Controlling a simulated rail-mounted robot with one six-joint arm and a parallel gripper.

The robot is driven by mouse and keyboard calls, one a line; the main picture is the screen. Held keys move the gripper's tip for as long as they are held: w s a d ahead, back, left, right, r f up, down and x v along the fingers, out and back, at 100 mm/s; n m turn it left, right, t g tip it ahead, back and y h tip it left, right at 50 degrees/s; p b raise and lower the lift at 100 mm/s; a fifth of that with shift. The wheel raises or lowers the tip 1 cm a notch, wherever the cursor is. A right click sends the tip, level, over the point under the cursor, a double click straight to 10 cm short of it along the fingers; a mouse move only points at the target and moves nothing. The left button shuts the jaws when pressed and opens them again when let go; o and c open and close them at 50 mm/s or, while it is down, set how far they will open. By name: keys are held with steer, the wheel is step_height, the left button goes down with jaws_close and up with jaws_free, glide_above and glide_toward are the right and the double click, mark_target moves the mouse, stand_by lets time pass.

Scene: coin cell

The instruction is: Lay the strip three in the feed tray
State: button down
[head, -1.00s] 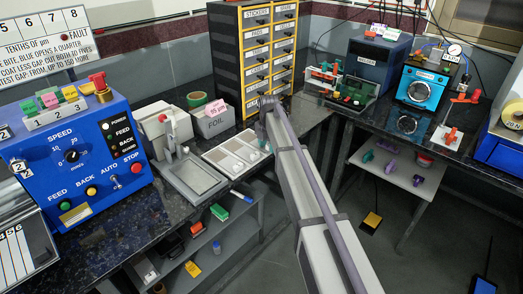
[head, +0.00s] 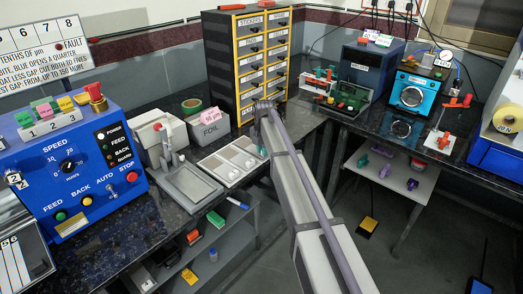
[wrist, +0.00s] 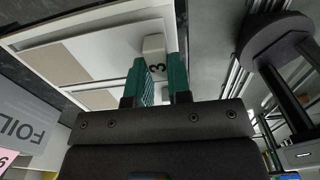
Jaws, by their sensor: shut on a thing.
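My gripper (wrist: 160,85), with green fingers, is shut on a pale block marked 3 (wrist: 155,48), seen in the wrist view. The block looks like the end of strip three; the rest of the strip is hard to make out. Behind it lies a white tray with pale panels (wrist: 107,28). This tray also shows in the head view (head: 218,176), just left of my gripper. I cannot tell for sure whether it is the feed tray. In the head view my arm hides most of my gripper, and only a bit of green shows.
A grey box marked FOIL (head: 209,131) stands behind the white tray. A grey flat tray (head: 190,187) lies to its left, beside the blue control box (head: 70,165). A drawer cabinet (head: 222,60) stands behind. Open floor lies between the two benches.

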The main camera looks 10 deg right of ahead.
step_height(320, 180, up, 10)
steer(key=p, duration=0.8)
steer(key=shift+f+p, duration=0.2)
steer(key=shift+p, duration=0.1)
